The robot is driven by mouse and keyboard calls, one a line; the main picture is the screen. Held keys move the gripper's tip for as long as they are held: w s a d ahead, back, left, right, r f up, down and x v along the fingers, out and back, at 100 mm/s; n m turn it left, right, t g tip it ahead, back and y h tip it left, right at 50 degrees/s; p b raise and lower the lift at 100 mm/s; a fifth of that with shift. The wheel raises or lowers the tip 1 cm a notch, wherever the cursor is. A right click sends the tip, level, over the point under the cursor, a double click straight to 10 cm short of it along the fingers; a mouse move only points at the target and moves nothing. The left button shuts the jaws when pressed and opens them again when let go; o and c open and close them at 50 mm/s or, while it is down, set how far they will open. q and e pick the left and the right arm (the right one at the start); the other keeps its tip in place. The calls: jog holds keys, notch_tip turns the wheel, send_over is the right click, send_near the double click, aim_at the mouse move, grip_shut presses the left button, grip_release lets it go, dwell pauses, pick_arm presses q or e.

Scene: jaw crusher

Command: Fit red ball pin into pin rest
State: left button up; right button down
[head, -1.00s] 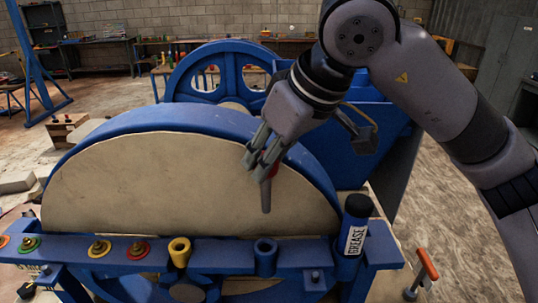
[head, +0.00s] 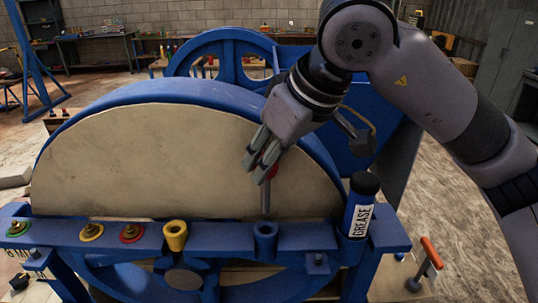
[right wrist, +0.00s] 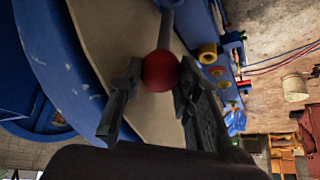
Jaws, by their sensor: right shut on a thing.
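My right gripper (head: 262,162) is shut on the red ball pin (head: 266,198). In the right wrist view the ball head (right wrist: 160,71) sits between the two fingers (right wrist: 155,92), and the grey shaft points away from them. In the head view the shaft hangs nearly upright in front of the cream-coloured disc face. Its lower tip is just above the blue cup-shaped socket (head: 265,242) on the blue rail, apart from it as far as I can tell. A similar yellow socket (head: 175,237) stands to its left. Which socket is the pin rest is not marked. My left gripper is not in view.
The large blue-rimmed wheel (head: 150,165) stands right behind.

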aim_at(274, 173)
jog(key=shift+f+b, duration=1)
jog(key=shift+f, duration=0.3)
jog(key=shift+f+b, duration=0.45)
jog(key=shift+f, duration=0.05)
jog(key=shift+f, duration=0.25)
jog(key=shift+f+b, duration=3.35)
jog(key=shift+f, duration=0.35)
jog(key=c, duration=1.1)
grip_release()
